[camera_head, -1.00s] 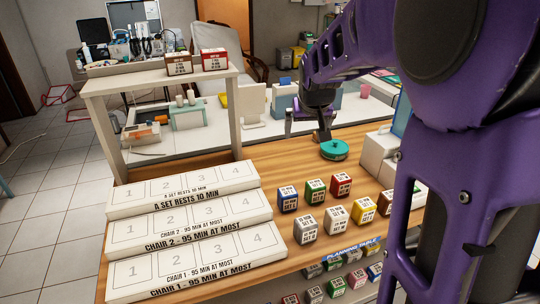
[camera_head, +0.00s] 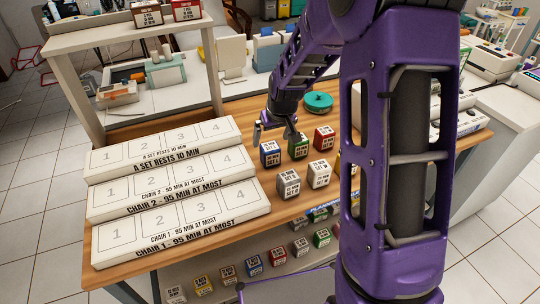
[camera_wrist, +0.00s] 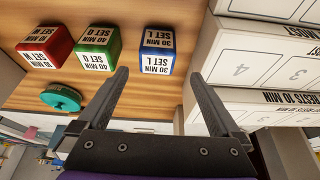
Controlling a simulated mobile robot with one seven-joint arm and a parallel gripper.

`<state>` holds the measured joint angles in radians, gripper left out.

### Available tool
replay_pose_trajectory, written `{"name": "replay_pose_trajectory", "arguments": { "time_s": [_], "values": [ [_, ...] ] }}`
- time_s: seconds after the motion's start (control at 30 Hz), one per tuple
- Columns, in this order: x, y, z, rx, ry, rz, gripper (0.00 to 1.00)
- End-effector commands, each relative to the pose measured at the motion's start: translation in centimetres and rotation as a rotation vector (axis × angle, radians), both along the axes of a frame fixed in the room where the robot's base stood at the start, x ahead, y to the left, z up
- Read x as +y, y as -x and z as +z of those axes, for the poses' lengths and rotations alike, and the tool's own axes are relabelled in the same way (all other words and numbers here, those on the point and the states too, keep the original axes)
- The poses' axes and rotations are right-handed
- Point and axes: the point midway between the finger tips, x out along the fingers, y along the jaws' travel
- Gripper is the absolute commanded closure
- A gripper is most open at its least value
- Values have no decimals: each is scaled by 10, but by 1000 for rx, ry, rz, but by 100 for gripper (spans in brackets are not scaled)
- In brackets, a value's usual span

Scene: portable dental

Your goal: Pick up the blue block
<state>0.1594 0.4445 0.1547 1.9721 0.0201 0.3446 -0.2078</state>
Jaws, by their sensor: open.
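The blue block (camera_head: 270,153) sits on the wooden table in the back row of labelled blocks, left of the green block (camera_head: 298,146). It also shows in the wrist view (camera_wrist: 157,50), with a white label reading "30 MIN SET L". My gripper (camera_head: 276,134) is open and empty, just above and behind the blue block in the head view. In the wrist view, my gripper (camera_wrist: 158,76) has its fingers spread, and the blue block appears ahead of the gap between the fingertips. No contact is visible.
The red block (camera_head: 324,138) is right of the green one. A silver block (camera_head: 289,184) and a white block (camera_head: 319,174) stand in front. Stepped white boards (camera_head: 178,185) lie to the left. A teal disc (camera_head: 318,102) lies behind. More blocks, including a blue one (camera_head: 254,265), sit on a lower shelf.

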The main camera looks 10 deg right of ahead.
Motion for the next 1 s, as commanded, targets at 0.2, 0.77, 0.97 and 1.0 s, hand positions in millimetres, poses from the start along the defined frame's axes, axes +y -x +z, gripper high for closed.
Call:
{"name": "replay_pose_trajectory", "arguments": {
  "time_s": [0.2, 0.77, 0.97, 1.0],
  "values": [
    [1, -6, -15, 0, 0, 1, 0],
    [-1, -27, -60, -2, 1, 1, 0],
    [-1, -27, -60, -1, 1, 0, 18],
    [-1, -27, -60, -1, 1, 0, 25]
  ]
}}
